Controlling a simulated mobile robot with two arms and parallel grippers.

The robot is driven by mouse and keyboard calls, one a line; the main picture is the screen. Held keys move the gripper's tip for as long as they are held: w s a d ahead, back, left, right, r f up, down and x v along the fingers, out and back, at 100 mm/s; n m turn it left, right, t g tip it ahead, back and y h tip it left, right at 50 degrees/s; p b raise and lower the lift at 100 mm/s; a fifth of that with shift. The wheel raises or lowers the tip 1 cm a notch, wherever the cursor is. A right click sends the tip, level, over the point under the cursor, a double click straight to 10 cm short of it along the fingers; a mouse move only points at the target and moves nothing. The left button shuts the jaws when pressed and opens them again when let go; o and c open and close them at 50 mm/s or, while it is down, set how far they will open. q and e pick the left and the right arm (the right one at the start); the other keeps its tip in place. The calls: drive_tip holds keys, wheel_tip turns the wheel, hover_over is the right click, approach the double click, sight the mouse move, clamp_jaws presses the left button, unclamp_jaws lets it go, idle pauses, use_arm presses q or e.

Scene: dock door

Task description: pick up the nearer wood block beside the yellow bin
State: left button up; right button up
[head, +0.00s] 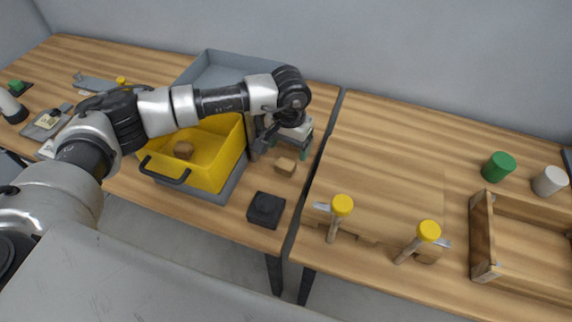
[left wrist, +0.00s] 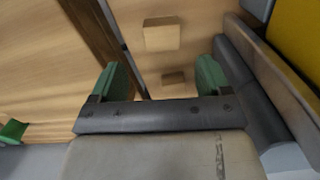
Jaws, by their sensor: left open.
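A light wood block (head: 286,167) lies on the table just right of the yellow bin (head: 231,168). In the left wrist view, a larger wood block (left wrist: 161,33) lies ahead of the fingers and a smaller one (left wrist: 174,78) shows between them. The second block is not clear in the head view, where my gripper covers that area. My left gripper (head: 284,146) is open and empty, just behind the visible block and above the table. Its green fingertips also show in the left wrist view (left wrist: 162,78). My right gripper is not in view.
A dark square block (head: 265,209) sits at the front edge. A wooden crate (head: 484,240) is farther right.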

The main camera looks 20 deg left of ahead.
sight(287, 162)
use_arm(q)
drive_tip(key=shift+f, duration=0.75)
drive_tip(key=f+p, duration=0.1)
drive_tip(key=f, duration=0.3)
drive_tip(key=shift+s+a+f+p, duration=0.15)
drive_tip(key=shift+a+f+p, duration=0.05)
drive_tip(key=shift+p, duration=0.15)
drive_tip(key=shift+f, duration=0.4)
drive_tip(key=shift+c, duration=0.2)
drive_tip(key=c, duration=0.9)
